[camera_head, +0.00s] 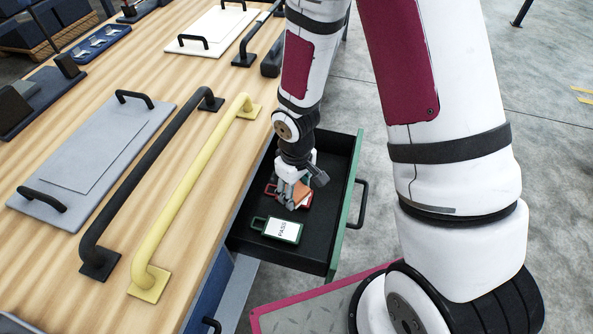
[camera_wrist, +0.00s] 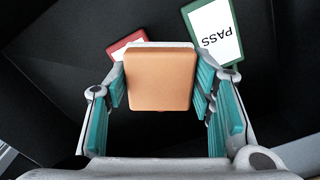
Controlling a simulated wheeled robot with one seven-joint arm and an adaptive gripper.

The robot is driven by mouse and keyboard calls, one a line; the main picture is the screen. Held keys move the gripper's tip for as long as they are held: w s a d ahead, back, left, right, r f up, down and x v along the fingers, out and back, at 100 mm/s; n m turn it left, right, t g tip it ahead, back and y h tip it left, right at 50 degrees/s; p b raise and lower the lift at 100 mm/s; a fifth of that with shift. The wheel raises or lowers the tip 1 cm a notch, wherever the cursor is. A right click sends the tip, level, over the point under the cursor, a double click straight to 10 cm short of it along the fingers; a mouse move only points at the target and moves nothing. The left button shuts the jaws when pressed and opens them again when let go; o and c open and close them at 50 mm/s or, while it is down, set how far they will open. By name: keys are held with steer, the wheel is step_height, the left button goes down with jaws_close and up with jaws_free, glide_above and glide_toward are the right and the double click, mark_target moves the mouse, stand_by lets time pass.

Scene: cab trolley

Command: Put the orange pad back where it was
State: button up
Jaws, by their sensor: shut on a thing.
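The orange pad (camera_wrist: 160,80) is held between the two teal-lined fingers of my gripper (camera_wrist: 165,95) in the wrist view. In the head view my gripper (camera_head: 290,190) reaches down into an open drawer (camera_head: 320,245), and the orange pad (camera_head: 301,194) shows at its fingertips. The pad is over or close to a red-framed tag (camera_head: 307,206); I cannot tell whether they touch. The red tag (camera_wrist: 124,44) also shows partly behind the pad in the wrist view.
A green-framed tag reading PASS (camera_head: 281,230) lies in the drawer beside the red one. The drawer has a green front with a dark handle (camera_head: 359,205). The wooden top (camera_head: 200,190) carries a yellow bar (camera_head: 190,190), a black bar (camera_head: 150,170) and a grey handled plate (camera_head: 95,165).

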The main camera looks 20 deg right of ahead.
steer(key=shift+s+a+f+n+b, duration=0.15)
steer(key=shift+f+n+b, duration=0.1)
steer(key=shift+f+b, duration=0.2)
steer(key=shift+s+a+f+n+b, duration=0.15)
steer(key=shift+f+n+b, duration=0.1)
steer(key=shift+f+b, duration=0.15)
steer(key=w+d, duration=0.2)
steer(key=w, duration=0.2)
steer(key=w+d+f, duration=0.1)
steer(key=w+d, duration=0.1)
steer(key=w, duration=0.3)
steer(key=w+d, duration=0.2)
steer(key=w, duration=0.3)
steer(key=shift+w+d+f+b, duration=0.15)
steer(key=shift+w+f+b, duration=0.05)
steer(key=shift+f+b, duration=0.45)
steer(key=shift+f, duration=1.35)
steer(key=shift+f, duration=0.15)
steer(key=o, duration=1.1)
